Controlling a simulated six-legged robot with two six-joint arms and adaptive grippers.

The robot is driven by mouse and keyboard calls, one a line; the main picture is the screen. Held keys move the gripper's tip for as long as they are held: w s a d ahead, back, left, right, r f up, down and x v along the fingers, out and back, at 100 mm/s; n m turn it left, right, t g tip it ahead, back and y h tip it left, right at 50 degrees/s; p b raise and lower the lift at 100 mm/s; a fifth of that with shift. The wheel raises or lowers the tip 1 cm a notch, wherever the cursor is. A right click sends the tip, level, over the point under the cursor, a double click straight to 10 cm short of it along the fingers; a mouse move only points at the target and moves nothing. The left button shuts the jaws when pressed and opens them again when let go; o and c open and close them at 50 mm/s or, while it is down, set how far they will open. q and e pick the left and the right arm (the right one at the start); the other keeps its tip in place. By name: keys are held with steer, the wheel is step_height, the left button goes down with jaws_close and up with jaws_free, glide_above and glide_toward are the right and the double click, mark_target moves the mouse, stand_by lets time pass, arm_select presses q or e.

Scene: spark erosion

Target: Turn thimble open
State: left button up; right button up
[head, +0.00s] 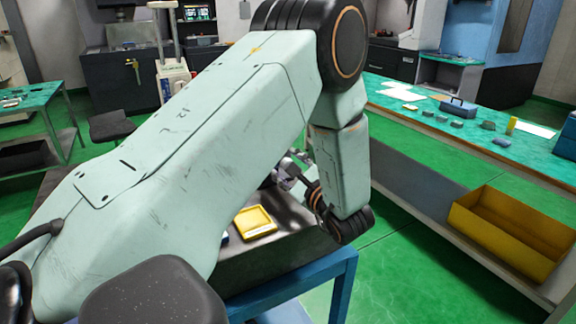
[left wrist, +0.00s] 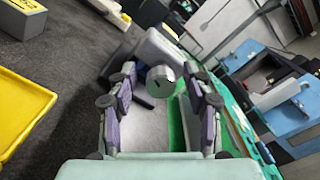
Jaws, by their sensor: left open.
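A short grey metal cylinder, which looks like the thimble (left wrist: 160,82), shows its round end face with a dark mark in the left wrist view. My left gripper (left wrist: 159,72) is open, with one finger on each side of the thimble in that view. Gaps show between the fingers and the thimble, and I cannot tell how far ahead of the fingertips it lies. In the head view my left gripper (head: 290,172) is small and partly hidden by my arm, and the thimble cannot be made out. My right gripper is not in view.
A yellow tray (head: 254,223) lies on the dark bench top (head: 285,248) below my left arm; it also shows in the left wrist view (left wrist: 20,112). A green-topped table (head: 470,135) with small items stands at the right, with a yellow bin (head: 500,232) below.

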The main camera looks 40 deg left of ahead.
arm_select(q)
steer(key=shift+w+a+f, duration=0.25)
steer(key=shift+a+f, duration=0.05)
steer(key=shift+c, duration=0.4)
steer(key=shift+s+d+r, duration=0.2)
steer(key=shift+d+r, duration=0.15)
steer(key=shift+d, duration=0.15)
steer(key=c, duration=0.4)
steer(key=shift+a, duration=0.15)
steer(key=c, duration=0.4)
steer(key=shift+f, duration=0.1)
jaws_close()
steer(key=n+p, duration=0.3)
steer(key=shift+w+n+p, duration=0.1)
steer(key=shift+n+p, duration=0.9)
steer(key=shift+n, duration=0.9)
